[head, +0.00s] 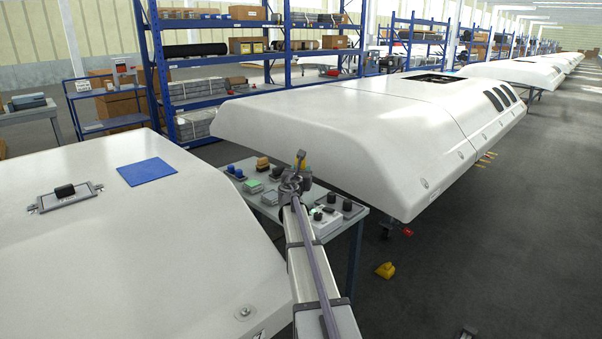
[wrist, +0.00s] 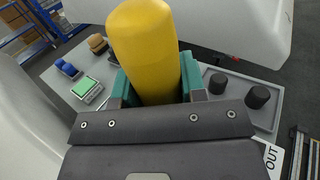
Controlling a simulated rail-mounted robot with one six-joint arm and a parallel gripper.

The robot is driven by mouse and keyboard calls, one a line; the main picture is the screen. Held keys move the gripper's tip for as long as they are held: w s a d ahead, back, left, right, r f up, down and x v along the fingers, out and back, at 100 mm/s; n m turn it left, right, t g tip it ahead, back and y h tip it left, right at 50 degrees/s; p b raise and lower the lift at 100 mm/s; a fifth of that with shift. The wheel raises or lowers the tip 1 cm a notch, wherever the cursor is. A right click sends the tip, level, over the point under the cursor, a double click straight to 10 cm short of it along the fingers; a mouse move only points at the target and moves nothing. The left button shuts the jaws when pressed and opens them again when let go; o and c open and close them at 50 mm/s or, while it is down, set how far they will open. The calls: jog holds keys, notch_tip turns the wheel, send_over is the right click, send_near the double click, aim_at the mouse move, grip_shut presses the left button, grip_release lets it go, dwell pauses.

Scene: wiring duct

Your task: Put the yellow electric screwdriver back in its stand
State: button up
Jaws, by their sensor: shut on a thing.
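The yellow electric screwdriver (wrist: 145,45) is upright or nearly so in the wrist view, with its thick rounded yellow body rising between my teal finger pads. My gripper (wrist: 152,92) is shut on it; the dark gripper body hides the lower part of the tool. In the head view my gripper (head: 300,178) is over the grey work table, with a small bit of yellow (head: 303,162) showing at it. I cannot make out the screwdriver's stand for certain in either view.
The table carries a grey tray (wrist: 218,98) with two black cylinders (wrist: 258,97), a green-screened device (wrist: 87,88), blue pieces (wrist: 68,69) and tan pieces (wrist: 97,43). White shells (head: 330,130) flank the table. A yellow object (head: 385,270) lies on the floor.

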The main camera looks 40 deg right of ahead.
jog(key=shift+f, duration=0.4)
jog(key=o, duration=1.2)
jog(key=v, duration=1)
jog(key=shift+s+a, duration=0.25)
jog(key=shift+a, duration=0.05)
